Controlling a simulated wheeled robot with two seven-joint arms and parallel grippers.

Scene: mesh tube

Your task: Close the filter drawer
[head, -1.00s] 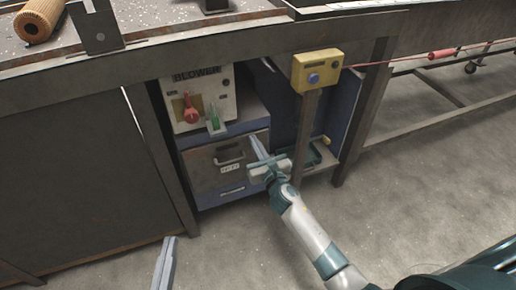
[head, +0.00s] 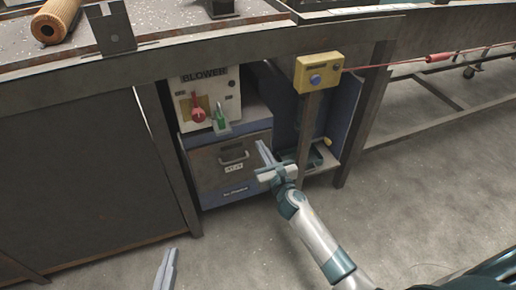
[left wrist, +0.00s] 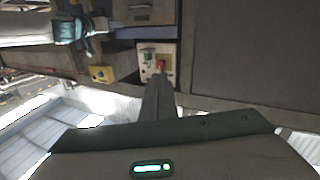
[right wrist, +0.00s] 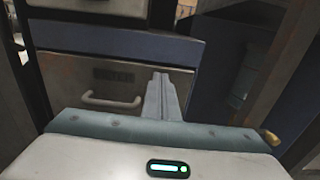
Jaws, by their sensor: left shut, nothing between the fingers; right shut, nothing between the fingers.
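The filter drawer (head: 207,172) is a grey-brown front with a light handle, low in the cabinet under the blower panel. Its front looks about level with the blue frame around it; any small gap cannot be told. In the right wrist view the drawer front (right wrist: 75,72) shows a dark label above the handle. My right gripper (head: 263,149) is shut and empty, in front of the drawer's right edge; contact cannot be told. My left gripper (head: 168,258) is shut and empty, low in front of the bench, away from the drawer. The left wrist view shows the drawer upside down at its top.
The blower panel (head: 228,93) with a red handle and a green tag is above the drawer. A yellow box with a blue button (head: 319,72) stands on a post right of the drawer. Bench legs flank the cabinet. The floor in front is clear.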

